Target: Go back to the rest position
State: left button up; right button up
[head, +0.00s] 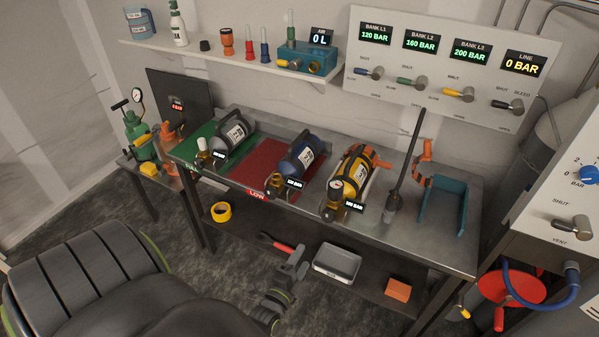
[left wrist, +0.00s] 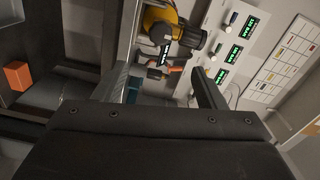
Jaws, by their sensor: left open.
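My left gripper (head: 296,262) is in front of the bench in the head view, near the height of the lower shelf. It is open with nothing between its fingers, and no object touches it that I can see. In the left wrist view its two dark fingers (left wrist: 160,88) stand apart, with the bench and the panel beyond them. My left arm's black links fill the lower left of the head view. My right gripper is not in view.
The metal bench (head: 400,232) carries a grey, a blue and a yellow cylinder (head: 352,172), a dark upright rod (head: 408,160) and a teal bracket (head: 457,205). The lower shelf holds a grey tray (head: 337,262) and an orange block (head: 398,289).

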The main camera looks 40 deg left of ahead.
pick_arm(q)
jog(key=shift+s, duration=0.2)
dwell(0.5)
jog(key=s+d+f+n+g+h+b, duration=0.1)
jog(key=s+f+n+g+b, duration=0.2)
jog(key=s+f, duration=0.55)
jog(key=s+d+f+n+g+h+b, duration=0.1)
jog(key=s+f+n+g, duration=0.35)
jog(key=f, duration=0.75)
jog(key=s+d+f+n+g+h+b, duration=0.15)
jog(key=s+f+g, duration=0.25)
jog(key=s+f, duration=0.5)
jog(key=s+f+n+g+b, duration=0.2)
jog(key=s+f+n+g, duration=0.2)
jog(key=s, duration=0.9)
notch_tip(320, 180, down, 3)
jog(key=shift+s+r+n+g, duration=0.1)
jog(key=shift+s+n+g, duration=0.05)
jog(key=shift+n+g, duration=0.3)
